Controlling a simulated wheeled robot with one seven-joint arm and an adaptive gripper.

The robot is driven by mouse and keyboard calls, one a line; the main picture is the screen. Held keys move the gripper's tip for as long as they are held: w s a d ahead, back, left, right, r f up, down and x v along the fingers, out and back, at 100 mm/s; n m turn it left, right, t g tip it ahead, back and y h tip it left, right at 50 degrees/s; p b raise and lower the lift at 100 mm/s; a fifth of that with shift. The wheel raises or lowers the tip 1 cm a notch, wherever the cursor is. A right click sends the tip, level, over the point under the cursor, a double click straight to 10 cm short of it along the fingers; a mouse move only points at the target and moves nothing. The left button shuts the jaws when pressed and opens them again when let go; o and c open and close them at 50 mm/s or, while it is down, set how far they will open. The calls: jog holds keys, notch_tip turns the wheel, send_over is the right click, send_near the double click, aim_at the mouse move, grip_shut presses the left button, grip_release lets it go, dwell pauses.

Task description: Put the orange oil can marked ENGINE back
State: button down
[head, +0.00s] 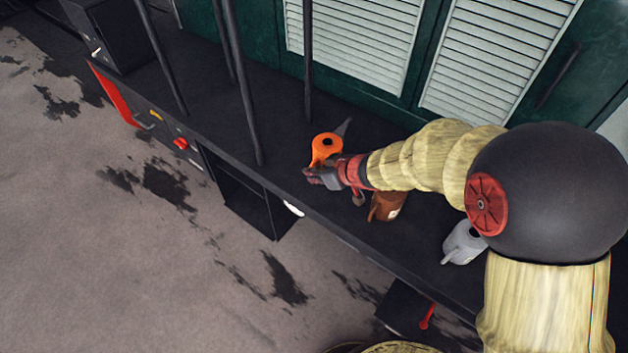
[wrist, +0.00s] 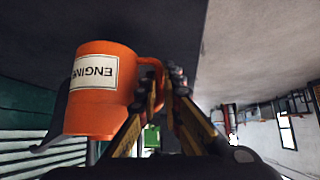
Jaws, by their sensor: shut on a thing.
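The orange oil can (head: 326,150) is at the dark ledge, in front of the green shutters. In the wrist view the orange can (wrist: 97,95) fills the left side, and its white ENGINE label reads upside down in that picture. Its dark spout points away from the handle. My gripper (head: 318,176) is at the near side of the can; in the wrist view my gripper's fingers (wrist: 163,92) are shut on its handle. I cannot tell whether the can's base touches the ledge.
A brown can (head: 386,207) and a grey can (head: 462,243) stand on the ledge (head: 400,258) to the right, below my arm. Several thin dark posts (head: 240,85) rise left of the orange can. An open dark compartment (head: 250,200) lies under the ledge's front edge.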

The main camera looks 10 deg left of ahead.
notch_tip(320, 180, down, 3)
jog(key=shift+r+b, duration=0.2)
jog(key=shift+b, duration=0.5)
jog(key=c, duration=2)
grip_release()
jog(key=shift+f, duration=0.1)
jog(key=shift+o, duration=0.2)
jog(key=shift+r, duration=0.25)
jog(key=p+v, duration=0.5)
jog(key=v, duration=0.7)
jog(key=shift+s+f, duration=0.1)
